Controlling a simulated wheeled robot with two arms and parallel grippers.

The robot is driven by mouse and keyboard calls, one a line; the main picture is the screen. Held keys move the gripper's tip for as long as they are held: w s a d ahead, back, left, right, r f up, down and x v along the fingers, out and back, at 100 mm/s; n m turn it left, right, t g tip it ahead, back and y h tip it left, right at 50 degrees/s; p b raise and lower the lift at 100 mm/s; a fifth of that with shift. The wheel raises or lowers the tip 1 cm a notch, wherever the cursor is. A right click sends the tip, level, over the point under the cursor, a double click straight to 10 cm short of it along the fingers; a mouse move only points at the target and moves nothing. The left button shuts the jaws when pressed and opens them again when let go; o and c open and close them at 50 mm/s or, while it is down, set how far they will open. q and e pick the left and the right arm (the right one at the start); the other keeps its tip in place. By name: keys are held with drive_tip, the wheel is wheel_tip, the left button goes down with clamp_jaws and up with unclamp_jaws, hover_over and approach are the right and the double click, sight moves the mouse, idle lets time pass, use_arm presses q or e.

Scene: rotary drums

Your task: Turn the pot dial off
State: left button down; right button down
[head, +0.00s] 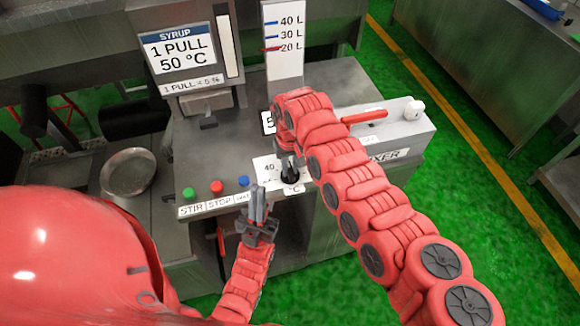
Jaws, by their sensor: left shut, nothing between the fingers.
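The pot dial (290,177) is a small black knob on a white plate marked "40" and "°C", on the grey machine's top. My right gripper (289,158) points down just above and behind the dial, partly hidden by its own red arm. I cannot tell whether its fingers touch the knob or how far apart they are. My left gripper (258,203) is shut and empty, pointing up the picture, in front and to the left of the dial near the panel's front edge.
Green (189,193), red (217,187) and blue (243,181) buttons line the panel's front left. A syrup display (178,52) and a litre scale (284,60) stand behind. A red lever (365,116) and white knob (414,109) are on the mixer unit at right.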

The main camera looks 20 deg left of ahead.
drive_tip(key=shift+f, duration=0.1)
idle(0.3)
drive_tip(key=shift+f+n+b, duration=0.2)
drive_tip(key=shift+n+b, duration=0.6)
drive_tip(key=shift+b, duration=0.25)
drive_tip(key=n+b, duration=0.8)
drive_tip(key=b, duration=0.2)
drive_tip(key=shift+n, duration=0.4)
drive_tip(key=n+b, duration=0.2)
drive_tip(key=n, duration=0.1)
drive_tip(key=shift+r+n, duration=0.15)
drive_tip(key=shift+n, duration=0.15)
drive_tip(key=shift+r+n+b, duration=0.1)
drive_tip(key=shift+n+b, duration=0.9)
drive_tip(key=shift+n, duration=0.9)
drive_tip(key=c, duration=0.8)
unclamp_jaws()
drive_tip(key=shift+o, duration=0.2)
